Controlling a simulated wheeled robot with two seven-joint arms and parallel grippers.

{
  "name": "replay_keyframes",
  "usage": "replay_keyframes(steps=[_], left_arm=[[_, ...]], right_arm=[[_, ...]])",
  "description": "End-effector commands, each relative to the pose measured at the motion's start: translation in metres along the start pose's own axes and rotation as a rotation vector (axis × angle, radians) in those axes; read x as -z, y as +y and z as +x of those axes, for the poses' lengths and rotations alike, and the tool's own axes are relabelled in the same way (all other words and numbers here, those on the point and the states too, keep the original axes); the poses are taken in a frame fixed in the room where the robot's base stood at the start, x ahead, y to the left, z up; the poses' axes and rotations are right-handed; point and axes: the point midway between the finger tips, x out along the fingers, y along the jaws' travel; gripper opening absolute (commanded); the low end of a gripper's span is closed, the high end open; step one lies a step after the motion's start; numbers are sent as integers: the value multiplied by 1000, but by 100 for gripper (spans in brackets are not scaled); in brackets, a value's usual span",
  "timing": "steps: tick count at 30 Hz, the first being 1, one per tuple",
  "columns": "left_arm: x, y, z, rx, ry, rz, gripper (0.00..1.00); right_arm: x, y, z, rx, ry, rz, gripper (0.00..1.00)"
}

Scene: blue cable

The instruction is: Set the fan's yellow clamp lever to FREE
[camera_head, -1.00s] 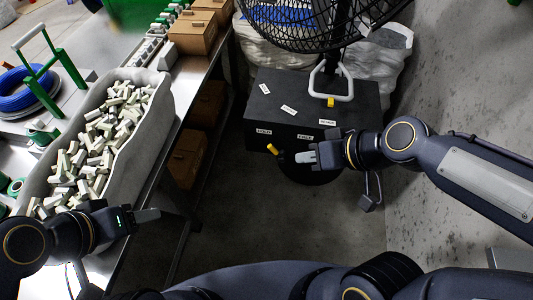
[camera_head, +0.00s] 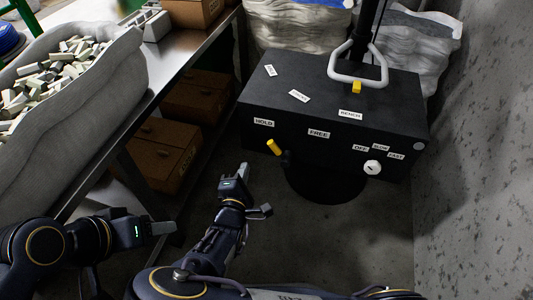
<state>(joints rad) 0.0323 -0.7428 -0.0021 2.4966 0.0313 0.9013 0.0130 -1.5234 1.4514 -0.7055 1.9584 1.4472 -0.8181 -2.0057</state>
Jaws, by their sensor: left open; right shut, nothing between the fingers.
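The yellow clamp lever (camera_head: 274,147) is on the front of the fan's black box (camera_head: 225,125). It tilts up and left from its dark pivot, toward the HOLD label (camera_head: 264,122). The FREE label (camera_head: 319,133) is to the right of the pivot. My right gripper (camera_head: 246,171) is shut and empty, below and left of the lever and apart from it in the picture. My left gripper (camera_head: 165,228) is open at the lower left, far from the lever, with nothing seen in it.
A white dial (camera_head: 372,167) with OFF, SLOW and FAST labels is right of the lever. A white handle (camera_head: 357,65) stands on the box by the fan pole. The metal bench (camera_head: 180,65) with brown boxes (camera_head: 160,150) below is left. A grey wall (camera_head: 475,150) is right.

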Motion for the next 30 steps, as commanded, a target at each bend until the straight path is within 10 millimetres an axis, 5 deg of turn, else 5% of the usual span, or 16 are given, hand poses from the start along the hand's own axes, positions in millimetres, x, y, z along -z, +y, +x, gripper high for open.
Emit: replay_keyframes(steps=[17, 30], left_arm=[[-4, -4, 8, 0, 0, 0, 54], [-18, -16, 35, 0, 0, 0, 54]], right_arm=[[3, 0, 3, -69, -26, -64, 0], [2, 2, 88, -67, -27, -61, 0]])
